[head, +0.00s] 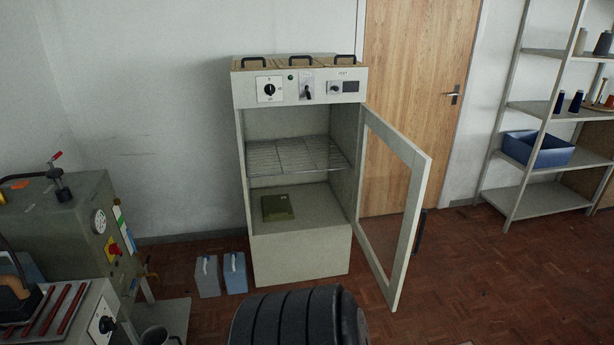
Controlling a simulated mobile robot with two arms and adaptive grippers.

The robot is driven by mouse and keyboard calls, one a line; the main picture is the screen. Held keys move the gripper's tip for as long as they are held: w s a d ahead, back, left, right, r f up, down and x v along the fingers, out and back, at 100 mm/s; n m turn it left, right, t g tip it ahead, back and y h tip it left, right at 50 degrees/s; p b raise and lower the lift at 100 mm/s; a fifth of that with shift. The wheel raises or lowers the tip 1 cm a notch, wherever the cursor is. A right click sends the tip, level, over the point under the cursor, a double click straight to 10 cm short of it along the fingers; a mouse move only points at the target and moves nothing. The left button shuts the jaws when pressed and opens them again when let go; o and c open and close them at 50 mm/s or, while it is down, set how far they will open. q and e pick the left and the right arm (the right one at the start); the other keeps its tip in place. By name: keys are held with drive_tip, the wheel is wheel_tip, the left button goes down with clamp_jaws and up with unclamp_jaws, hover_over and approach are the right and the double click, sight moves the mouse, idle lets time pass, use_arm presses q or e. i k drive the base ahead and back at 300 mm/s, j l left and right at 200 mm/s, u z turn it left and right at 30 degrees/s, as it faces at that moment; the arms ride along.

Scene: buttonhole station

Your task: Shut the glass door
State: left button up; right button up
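The glass door (418,215) of the light grey cabinet (300,262) stands wide open. It is hinged on the cabinet's right side and swings out toward me and to the right. A dark handle (420,230) sits on its outer right edge. Inside the cabinet are a wire rack (295,155) and, on the floor below, a flat olive-green item (278,207). A control panel with a knob and switches is above the opening. Neither of my grippers shows in the head view.
Two small blue-grey containers (234,273) stand on the floor left of the cabinet. A machine (60,215) fills the left side. A dark ribbed cylinder (298,318) is in the front middle. Metal shelves (545,200) stand at the right. The parquet floor right of the door is clear.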

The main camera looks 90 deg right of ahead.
sight(416, 159)
drive_tip(key=k+l+z, duration=0.1)
drive_tip(key=z, duration=0.35)
drive_tip(key=k+l+z, duration=0.15)
drive_tip(key=z, duration=0.3)
drive_tip(key=k+l+z, duration=0.1)
drive_tip(key=z, duration=0.35)
drive_tip(key=k+l+z, duration=0.2)
drive_tip(key=l, duration=0.6)
drive_tip(key=k+l+z, duration=0.1)
drive_tip(key=l+z, duration=0.15)
drive_tip(key=l, duration=0.6)
drive_tip(key=l+z, duration=0.2)
drive_tip(key=l, duration=0.6)
